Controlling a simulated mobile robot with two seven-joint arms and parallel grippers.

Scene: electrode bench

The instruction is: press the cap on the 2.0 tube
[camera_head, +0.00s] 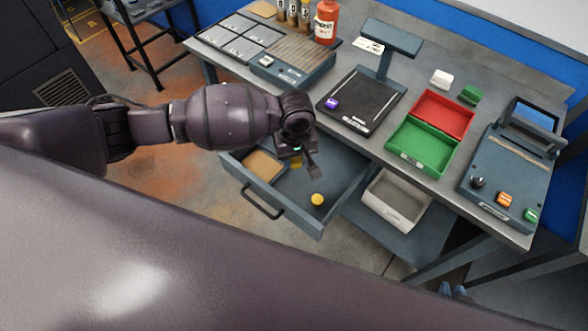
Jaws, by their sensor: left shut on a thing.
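My left gripper (304,168) reaches over the open drawer (341,190) from the left, pointing down. It is shut on a small yellowish thing (295,162), mostly hidden by the fingers, so I cannot tell what it is. A round yellow cap-like piece (317,199) lies in the drawer, to the right of and below the gripper in the picture. Several small tubes with brownish contents (293,14) stand at the back of the bench; their labels are too small to read, so I cannot tell which is the 2.0 tube. My right gripper is not in view.
The grey bench (438,182) carries a black pad with a stand (352,112), red (443,112) and green (417,148) trays, a device with knobs (508,180), and an orange-red bottle (326,22). A pale bin (397,199) sits below. My own dark body hides the lower left.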

